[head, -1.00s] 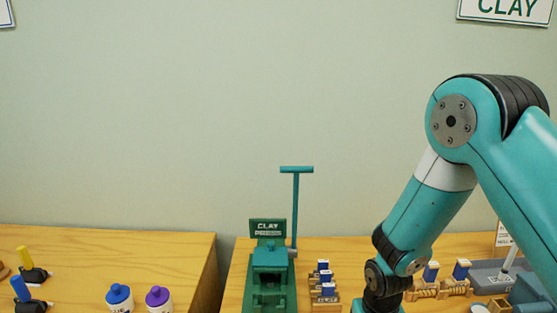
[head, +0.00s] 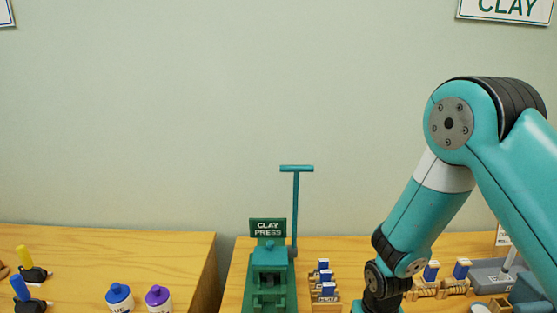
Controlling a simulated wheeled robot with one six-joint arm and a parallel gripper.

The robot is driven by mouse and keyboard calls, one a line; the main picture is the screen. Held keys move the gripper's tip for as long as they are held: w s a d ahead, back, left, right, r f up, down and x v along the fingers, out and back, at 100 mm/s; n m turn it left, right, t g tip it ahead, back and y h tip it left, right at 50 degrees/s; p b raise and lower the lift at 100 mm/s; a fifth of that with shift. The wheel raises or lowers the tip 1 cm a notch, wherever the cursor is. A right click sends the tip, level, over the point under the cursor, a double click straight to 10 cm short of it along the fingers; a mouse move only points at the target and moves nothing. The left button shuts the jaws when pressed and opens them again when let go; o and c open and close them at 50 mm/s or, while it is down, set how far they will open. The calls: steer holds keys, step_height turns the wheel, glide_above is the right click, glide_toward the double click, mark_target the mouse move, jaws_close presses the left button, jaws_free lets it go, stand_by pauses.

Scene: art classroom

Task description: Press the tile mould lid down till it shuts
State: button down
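I cannot make out a tile mould or its lid for certain in the head view. A blue-grey block (head: 530,290) and a grey base (head: 489,272) stand at the right edge, partly cut off and partly behind my arm, and I cannot tell whether either belongs to the mould. My teal arm comes in from the right and bends down to the bottom edge.
A green clay press (head: 270,258) with a tall T-handle (head: 296,200) stands left of my arm. Small wooden racks (head: 325,305) sit beside it. Blue-lidded (head: 118,292) and purple-lidded (head: 157,294) jars are on the left table (head: 120,250), across a gap.

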steer(key=shift+f, duration=0.6)
stand_by(1.5)
steer(key=shift+r, duration=0.1)
stand_by(0.5)
step_height(320, 180, up, 9)
steer(key=p, duration=0.6)
steer(key=shift+p, duration=0.35)
steer(key=s+a+r+n+y+b, duration=0.1)
steer(key=s+a+r, duration=0.15)
steer(key=r, duration=0.55)
steer(key=s+a+r+n+y, duration=0.1)
steer(key=s+r+n+y, duration=0.15)
steer(key=r, duration=0.55)
steer(key=s+a+r+n, duration=0.1)
steer(key=s+r+n, duration=0.2)
steer(key=s+r, duration=0.6)
steer(key=s, duration=0.4)
steer(key=shift+s+r+n+y+b, duration=0.3)
steer(key=shift+n+y+b, duration=0.05)
